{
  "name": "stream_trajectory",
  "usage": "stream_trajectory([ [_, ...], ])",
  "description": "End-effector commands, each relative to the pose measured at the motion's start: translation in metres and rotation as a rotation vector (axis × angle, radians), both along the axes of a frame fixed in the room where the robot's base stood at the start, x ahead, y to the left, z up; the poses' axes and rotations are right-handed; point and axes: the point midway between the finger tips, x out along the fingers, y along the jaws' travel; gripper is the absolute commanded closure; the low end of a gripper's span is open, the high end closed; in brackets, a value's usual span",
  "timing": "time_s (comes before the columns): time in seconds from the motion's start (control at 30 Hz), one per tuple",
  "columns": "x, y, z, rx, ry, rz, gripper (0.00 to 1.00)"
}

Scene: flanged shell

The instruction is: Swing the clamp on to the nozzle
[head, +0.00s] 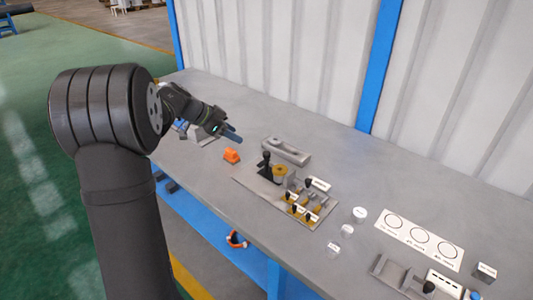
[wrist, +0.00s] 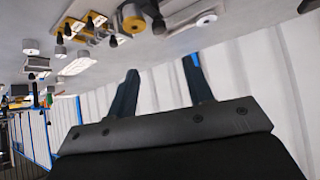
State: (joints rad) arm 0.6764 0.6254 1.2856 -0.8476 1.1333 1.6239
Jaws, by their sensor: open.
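A black upright clamp handle (head: 266,164) stands on the left part of a grey fixture plate (head: 250,184) in the head view. Right beside it is a short gold round part (head: 280,171), perhaps the nozzle; I cannot tell whether the clamp touches it. My gripper (head: 235,137) is open and empty, above the bench to the left of and behind the clamp. Its two fingers stand apart in the wrist view (wrist: 162,88).
A grey hollow block (head: 287,151) stands behind the clamp. Gold parts with black knobs (head: 301,211) fill the plate's right end. White cylinders (head: 360,214) and a three-circle card (head: 420,240) lie further right. A corrugated wall (head: 300,60) stands behind.

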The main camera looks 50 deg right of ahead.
Motion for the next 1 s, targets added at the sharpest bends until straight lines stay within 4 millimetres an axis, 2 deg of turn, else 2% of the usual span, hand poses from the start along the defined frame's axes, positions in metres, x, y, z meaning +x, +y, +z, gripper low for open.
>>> stream_trajectory([
  [0.17, -0.007, -0.015, -0.016, 0.0, 0.0, -0.004, 0.53],
  [0.7, -0.038, -0.09, -0.097, 0.002, 0.001, -0.004, 0.53],
  [1.0, -0.046, -0.111, -0.12, 0.001, 0.0, -0.003, 0.53],
])
